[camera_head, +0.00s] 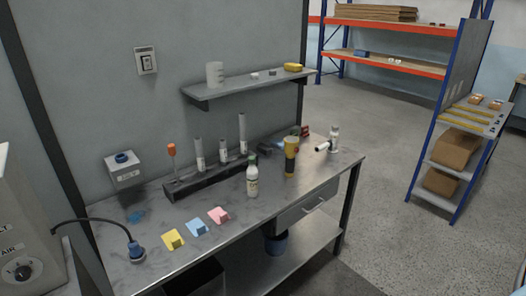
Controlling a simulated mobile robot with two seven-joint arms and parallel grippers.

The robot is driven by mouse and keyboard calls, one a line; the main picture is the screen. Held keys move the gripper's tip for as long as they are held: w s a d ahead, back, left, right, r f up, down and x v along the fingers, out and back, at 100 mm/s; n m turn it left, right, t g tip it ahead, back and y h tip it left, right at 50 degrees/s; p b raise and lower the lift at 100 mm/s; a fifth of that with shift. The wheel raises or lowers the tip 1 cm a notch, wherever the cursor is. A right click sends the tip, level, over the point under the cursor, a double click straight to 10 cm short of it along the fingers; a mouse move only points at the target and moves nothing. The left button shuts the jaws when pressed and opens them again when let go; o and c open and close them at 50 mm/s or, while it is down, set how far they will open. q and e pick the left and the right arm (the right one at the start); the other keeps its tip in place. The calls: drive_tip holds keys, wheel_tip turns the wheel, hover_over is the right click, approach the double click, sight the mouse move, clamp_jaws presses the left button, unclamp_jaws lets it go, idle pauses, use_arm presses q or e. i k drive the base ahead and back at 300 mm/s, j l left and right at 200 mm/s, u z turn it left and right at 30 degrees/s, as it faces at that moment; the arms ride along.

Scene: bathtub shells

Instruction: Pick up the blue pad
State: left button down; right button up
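The blue pad (196,228) lies on the grey metal workbench (275,207) near its front edge. It sits between a yellow pad (173,239) on its left and a pink pad (218,215) on its right, with small gaps between them. Its near side looks slightly raised or folded. Nothing covers it. Neither of my grippers shows in the head view.
A bottle (252,178) and a yellow-black cylinder (290,158) stand right of the pads. A dark rack (205,179) with tubes runs behind. A blue plug (136,252) with a black cable lies at left. A wall shelf (240,86) hangs above.

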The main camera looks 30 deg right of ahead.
sight(278, 142)
drive_tip(key=i+l+u, duration=0.15)
drive_tip(key=l, duration=0.55)
drive_tip(key=l+u, duration=0.15)
drive_tip(key=l, duration=0.6)
drive_tip(key=i+l+u, duration=0.15)
drive_tip(key=l, duration=0.55)
drive_tip(key=l+u, duration=0.15)
drive_tip(key=l, duration=0.6)
drive_tip(key=k+l+u, duration=0.15)
drive_tip(key=l, duration=0.55)
drive_tip(key=l+u, duration=0.15)
drive_tip(key=l, duration=0.6)
drive_tip(key=k+l+u, duration=0.15)
drive_tip(key=l, duration=0.6)
